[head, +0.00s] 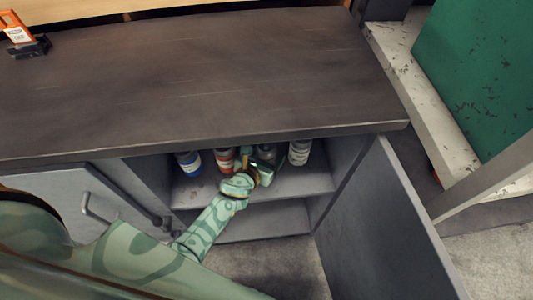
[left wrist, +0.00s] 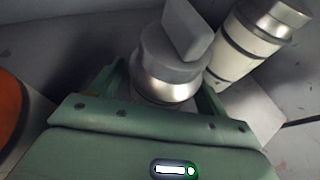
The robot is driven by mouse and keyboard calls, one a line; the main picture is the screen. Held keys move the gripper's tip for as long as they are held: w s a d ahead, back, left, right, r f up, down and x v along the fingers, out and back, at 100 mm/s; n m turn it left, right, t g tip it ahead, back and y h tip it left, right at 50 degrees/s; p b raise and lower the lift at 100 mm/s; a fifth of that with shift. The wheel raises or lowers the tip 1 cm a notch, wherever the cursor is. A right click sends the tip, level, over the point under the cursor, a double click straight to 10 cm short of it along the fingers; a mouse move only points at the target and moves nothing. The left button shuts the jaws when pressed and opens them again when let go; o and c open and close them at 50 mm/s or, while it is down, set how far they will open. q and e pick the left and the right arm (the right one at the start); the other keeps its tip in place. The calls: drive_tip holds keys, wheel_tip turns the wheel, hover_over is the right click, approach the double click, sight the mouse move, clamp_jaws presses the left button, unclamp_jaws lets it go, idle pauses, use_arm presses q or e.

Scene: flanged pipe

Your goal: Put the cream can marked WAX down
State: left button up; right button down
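My left gripper (head: 254,163) reaches into the open cabinet. In the left wrist view its two fingers (left wrist: 165,92) stand on both sides of a can with a grey cap and silver shoulder (left wrist: 165,80), and appear closed on it. The head view shows this can (head: 265,153) as greyish and partly covered by my gripper. Its body colour and label are hidden, so I cannot read WAX on it. A pale cream can (head: 300,152) stands to its right, also in the left wrist view (left wrist: 240,55); its label is too small to read. My right gripper is out of view.
A blue can (head: 189,163) and an orange-red can (head: 224,159) stand left on the same shelf (head: 290,184). The worktop (head: 200,80) overhangs the opening. An open door (head: 385,225) bounds the right side. A lower shelf (head: 270,219) looks empty.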

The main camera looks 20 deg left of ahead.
use_arm(q)
drive_tip(key=shift+r+p, duration=0.4)
drive_tip(key=p+v, duration=0.2)
drive_tip(key=v, duration=1)
drive_tip(key=shift+f+p, duration=0.15)
drive_tip(key=shift+p, duration=0.25)
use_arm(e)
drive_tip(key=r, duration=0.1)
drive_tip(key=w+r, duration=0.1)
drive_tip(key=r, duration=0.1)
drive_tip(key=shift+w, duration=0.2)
